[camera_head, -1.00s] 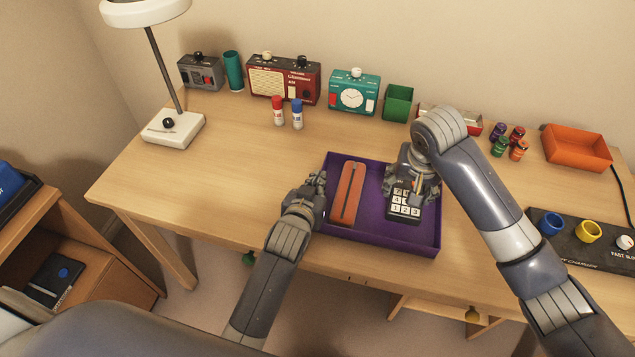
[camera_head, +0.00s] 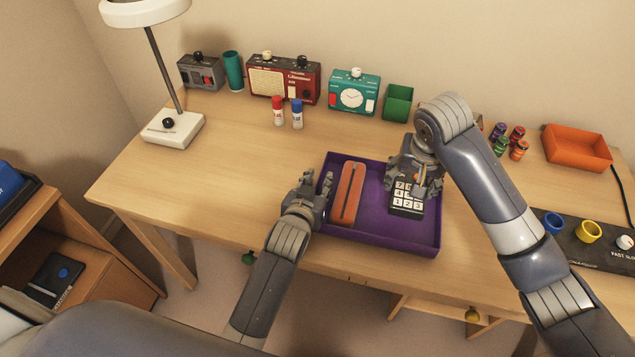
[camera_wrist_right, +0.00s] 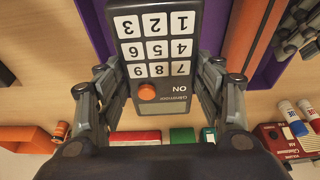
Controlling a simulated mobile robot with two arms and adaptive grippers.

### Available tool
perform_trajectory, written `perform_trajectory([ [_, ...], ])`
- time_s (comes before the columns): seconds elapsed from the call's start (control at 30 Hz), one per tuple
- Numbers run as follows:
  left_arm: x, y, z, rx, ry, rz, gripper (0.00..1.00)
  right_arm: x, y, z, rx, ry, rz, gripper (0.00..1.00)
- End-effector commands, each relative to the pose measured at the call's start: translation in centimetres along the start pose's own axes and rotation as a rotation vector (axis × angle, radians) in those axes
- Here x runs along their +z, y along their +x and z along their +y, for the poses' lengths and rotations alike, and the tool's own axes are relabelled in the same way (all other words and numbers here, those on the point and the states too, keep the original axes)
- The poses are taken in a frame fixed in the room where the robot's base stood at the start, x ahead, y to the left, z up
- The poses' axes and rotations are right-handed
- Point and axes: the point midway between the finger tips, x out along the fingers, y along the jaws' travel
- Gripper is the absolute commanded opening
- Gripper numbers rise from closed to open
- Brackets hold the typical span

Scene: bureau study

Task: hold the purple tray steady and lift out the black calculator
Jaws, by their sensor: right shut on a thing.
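The black calculator (camera_head: 407,200), with white number keys, is at the right side of the purple tray (camera_head: 390,240). My right gripper (camera_head: 418,186) is shut on it. In the right wrist view the calculator (camera_wrist_right: 157,50) lies between both fingers, its orange button towards me. Whether its underside touches the tray floor I cannot tell. My left gripper (camera_head: 319,184) is at the tray's left wall with its fingers apart, so it looks open. Whether a finger touches the wall is unclear.
An orange case (camera_head: 347,194) lies in the tray's left half. The desk left of the tray is clear.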

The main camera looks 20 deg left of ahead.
Motion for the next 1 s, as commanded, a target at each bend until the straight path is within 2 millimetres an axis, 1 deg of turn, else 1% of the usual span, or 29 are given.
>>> perform_trajectory([
  [0.17, 0.0, -0.2, 0.0, 0.0, 0.0, 0.0, 0.28, 0.0, 0.0, 0.0, 0.0, 0.0, 0.001, 0.34],
  [0.27, 0.0, -0.9, 0.0, 0.001, -0.001, 0.0, 0.28, 0.0, 0.0, 0.0, 0.0, 0.0, 0.001, 0.34],
  [0.37, 0.1, -2.4, 0.0, 0.001, -0.001, -0.001, 0.28, 0.0, 0.0, 0.0, 0.0, 0.0, 0.001, 0.34],
  [0.7, 0.1, -9.1, 0.0, 0.0, -0.002, -0.002, 0.28, 0.0, 0.0, 0.0, 0.0, 0.0, 0.001, 0.34],
  [0.83, 0.1, -10.8, 0.0, 0.0, 0.0, -0.001, 0.28, 0.0, 0.0, 0.0, 0.0, 0.0, 0.001, 0.34],
  [1.0, 0.0, -11.8, 0.0, 0.0, 0.0, -0.001, 0.28, 0.0, 0.0, 0.0, 0.0, 0.0, 0.001, 0.34],
])
